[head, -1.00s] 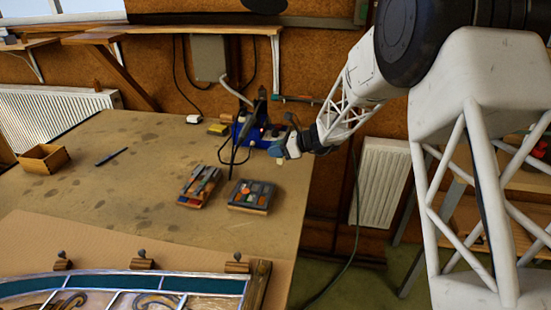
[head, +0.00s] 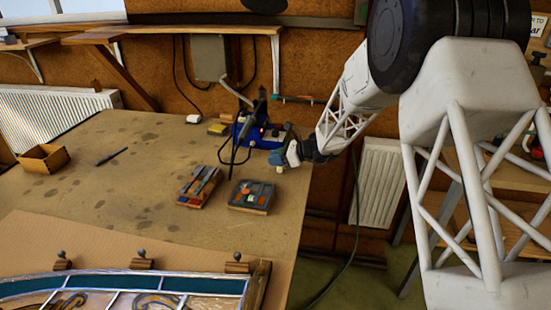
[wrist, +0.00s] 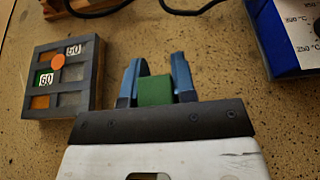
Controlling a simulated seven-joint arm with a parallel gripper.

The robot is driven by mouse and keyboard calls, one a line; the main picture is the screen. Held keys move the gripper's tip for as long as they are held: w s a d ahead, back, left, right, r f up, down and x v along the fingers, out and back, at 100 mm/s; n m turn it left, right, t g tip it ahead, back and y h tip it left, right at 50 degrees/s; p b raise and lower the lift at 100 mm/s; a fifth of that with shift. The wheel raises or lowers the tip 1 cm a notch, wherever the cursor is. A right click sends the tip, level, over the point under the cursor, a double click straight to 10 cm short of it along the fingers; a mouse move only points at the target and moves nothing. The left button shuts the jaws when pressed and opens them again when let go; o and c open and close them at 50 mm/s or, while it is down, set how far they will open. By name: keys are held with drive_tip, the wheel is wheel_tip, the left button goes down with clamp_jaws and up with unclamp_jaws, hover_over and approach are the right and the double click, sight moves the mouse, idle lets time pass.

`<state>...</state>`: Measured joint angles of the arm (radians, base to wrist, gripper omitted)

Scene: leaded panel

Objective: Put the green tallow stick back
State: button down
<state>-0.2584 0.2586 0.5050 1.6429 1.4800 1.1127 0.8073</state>
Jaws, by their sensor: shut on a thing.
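The green tallow stick (wrist: 155,91) shows as a green block between the two blue fingers of my gripper (wrist: 155,80) in the wrist view. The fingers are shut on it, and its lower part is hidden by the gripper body. In the head view my gripper (head: 281,158) is above the right edge of the bench, to the right of and beyond the grey compartment tray (head: 250,195). The stick is too small to make out clearly there.
A second tray (head: 199,187) with several coloured sticks lies left of the compartment tray. A blue station (head: 265,134) with dark cables stands behind my gripper. The bench middle is clear.

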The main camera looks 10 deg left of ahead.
drive_tip(key=shift+f, duration=0.1)
drive_tip(key=c, duration=0.9)
unclamp_jaws()
drive_tip(key=shift+c, duration=0.2)
drive_tip(key=shift+d, duration=0.1)
drive_tip(key=v, duration=1.2)
drive_tip(key=shift+r, duration=0.2)
